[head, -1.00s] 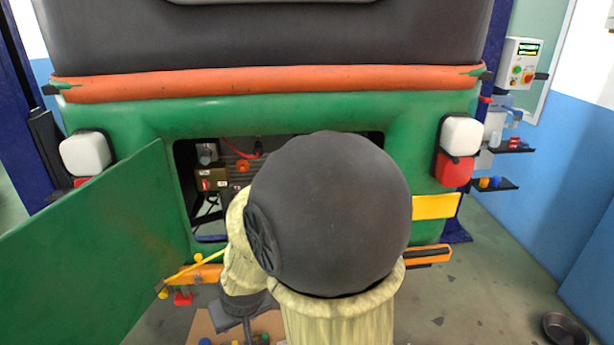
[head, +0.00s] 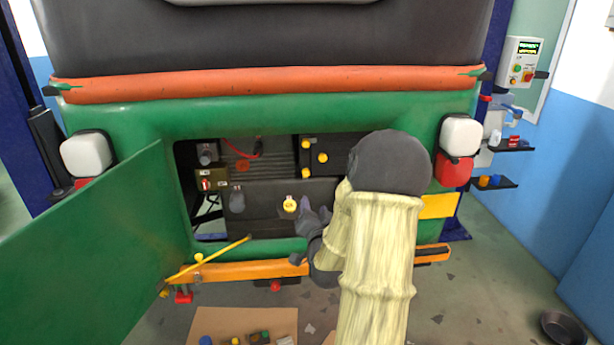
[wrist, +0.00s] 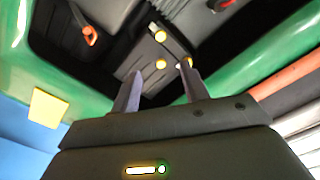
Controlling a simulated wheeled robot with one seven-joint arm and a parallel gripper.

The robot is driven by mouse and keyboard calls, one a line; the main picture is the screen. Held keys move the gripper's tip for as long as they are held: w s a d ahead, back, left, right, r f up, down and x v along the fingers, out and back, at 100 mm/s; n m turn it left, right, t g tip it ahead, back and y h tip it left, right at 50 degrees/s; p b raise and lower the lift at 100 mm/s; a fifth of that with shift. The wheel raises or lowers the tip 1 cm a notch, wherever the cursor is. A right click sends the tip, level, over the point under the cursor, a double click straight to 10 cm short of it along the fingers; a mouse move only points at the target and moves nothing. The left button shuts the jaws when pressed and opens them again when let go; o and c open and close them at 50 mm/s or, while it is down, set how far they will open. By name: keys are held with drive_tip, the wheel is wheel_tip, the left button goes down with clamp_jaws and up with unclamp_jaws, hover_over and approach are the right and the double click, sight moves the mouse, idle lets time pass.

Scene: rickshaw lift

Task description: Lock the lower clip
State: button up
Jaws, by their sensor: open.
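I cannot tell for sure which part is the lower clip. In the head view, a dark panel in the open compartment carries yellow round knobs, the lowest of that group (head: 307,172) being just left of my arm. A separate yellow knob (head: 290,204) sits lower on a dark box (head: 262,222). My gripper (head: 305,238) is open and empty at the compartment's lower right, close to this box. In the wrist view, my gripper (wrist: 161,72) points into the compartment, with a yellow knob (wrist: 160,64) showing between its fingertips. An orange-red lever (wrist: 90,37) shows at upper left. My arm hides the compartment's right part.
The green door (head: 95,245) stands open at left. A yellow rod (head: 210,258) slants below the opening, above the orange bumper (head: 255,269). A cardboard sheet (head: 215,322) with small parts lies on the floor. A tail lamp (head: 460,135) is at right.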

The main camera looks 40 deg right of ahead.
sight(307, 174)
drive_tip(key=shift+w, duration=0.1)
drive_tip(key=p+x, duration=0.5)
drive_tip(key=x, duration=1.2)
drive_tip(key=shift+w+p, duration=0.15)
drive_tip(key=shift+p, duration=0.25)
drive_tip(key=shift+a, duration=0.1)
clamp_jaws()
